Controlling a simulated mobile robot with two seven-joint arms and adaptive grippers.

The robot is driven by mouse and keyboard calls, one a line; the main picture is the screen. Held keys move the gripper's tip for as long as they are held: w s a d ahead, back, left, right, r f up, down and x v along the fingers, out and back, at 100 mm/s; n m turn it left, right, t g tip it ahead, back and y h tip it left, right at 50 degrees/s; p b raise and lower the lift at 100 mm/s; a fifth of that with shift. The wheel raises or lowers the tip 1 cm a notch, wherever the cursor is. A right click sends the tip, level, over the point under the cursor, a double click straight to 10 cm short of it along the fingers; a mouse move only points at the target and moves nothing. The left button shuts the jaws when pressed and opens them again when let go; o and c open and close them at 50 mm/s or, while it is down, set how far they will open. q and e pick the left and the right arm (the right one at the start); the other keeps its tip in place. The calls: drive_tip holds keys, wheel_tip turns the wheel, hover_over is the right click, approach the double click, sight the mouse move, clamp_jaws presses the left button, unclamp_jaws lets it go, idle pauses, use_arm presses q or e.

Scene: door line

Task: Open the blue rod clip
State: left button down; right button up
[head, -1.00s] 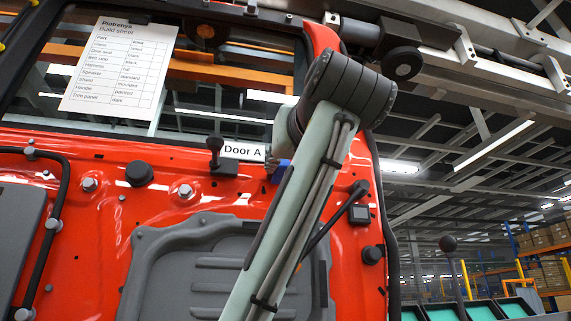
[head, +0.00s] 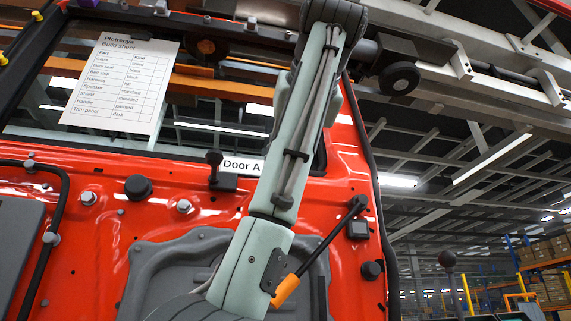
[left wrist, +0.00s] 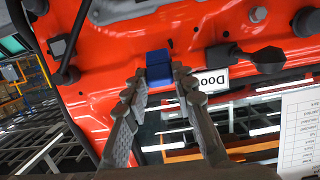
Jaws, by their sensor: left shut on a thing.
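The blue rod clip (left wrist: 158,68) is a small blue block on the red door panel, near the edge of the window opening in the left wrist view. My left gripper (left wrist: 160,78) is shut on the blue rod clip, with one grey finger on each side. I cannot tell whether the clip's lid is raised. In the head view my arm hides the clip and the left gripper. My right gripper is in neither view.
The red door (head: 345,165) carries a "Door A" label (head: 241,166), a black knob (head: 138,187) and a black rod (head: 330,236) right of my arm. A build sheet (head: 120,85) hangs across the window. An overhead rail with a roller (head: 400,78) crosses above.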

use_arm(q)
drive_tip(key=shift+r, duration=0.1)
drive_tip(key=c, duration=1.2)
unclamp_jaws()
